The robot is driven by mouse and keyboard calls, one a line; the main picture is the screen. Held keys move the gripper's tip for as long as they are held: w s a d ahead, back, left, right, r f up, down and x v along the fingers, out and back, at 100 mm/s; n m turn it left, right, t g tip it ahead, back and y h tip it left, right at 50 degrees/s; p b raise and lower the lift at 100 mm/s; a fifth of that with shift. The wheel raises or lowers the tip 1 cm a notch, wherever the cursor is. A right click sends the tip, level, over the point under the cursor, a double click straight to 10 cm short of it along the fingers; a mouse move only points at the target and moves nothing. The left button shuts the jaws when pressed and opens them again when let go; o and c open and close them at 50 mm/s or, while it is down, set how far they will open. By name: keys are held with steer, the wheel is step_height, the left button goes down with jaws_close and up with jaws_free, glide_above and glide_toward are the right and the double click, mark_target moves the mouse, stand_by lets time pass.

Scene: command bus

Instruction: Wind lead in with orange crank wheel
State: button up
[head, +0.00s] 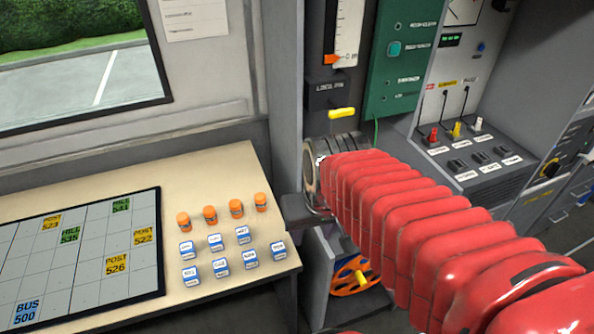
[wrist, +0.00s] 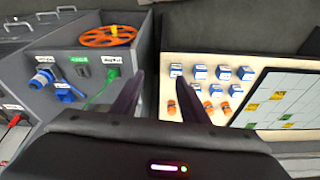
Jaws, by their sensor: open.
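The orange crank wheel (head: 355,276) with its yellow handle (head: 361,279) sits low under the grey panel, partly hidden behind my red-sleeved arm in the head view. In the wrist view the wheel (wrist: 108,37) lies flat-looking at the upper left, its yellow knob (wrist: 115,30) near the middle. My gripper (wrist: 161,76) is open and empty, its dark fingers apart, to the right of and below the wheel in that view and not touching it. A green lead (wrist: 100,96) runs from a socket near the wheel. The gripper's fingers cannot be made out in the head view.
The beige table (head: 228,170) holds orange pots (head: 209,214), blue-and-white blocks (head: 220,268) and a dark-framed map board (head: 85,255). Blue plugs (wrist: 68,93) stick out of the grey box (wrist: 62,60) beside the wheel. Switch panels (head: 470,140) stand at right.

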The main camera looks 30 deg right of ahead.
steer(key=a+r+n+t, duration=0.2)
steer(key=a+r+n, duration=0.1)
steer(key=a+r, duration=0.2)
steer(key=shift+s+a+r+y, duration=0.35)
steer(key=shift+a+y, duration=0.05)
steer(key=shift+a, duration=0.65)
steer(key=shift+c, duration=1.1)
steer(key=shift+d, duration=0.1)
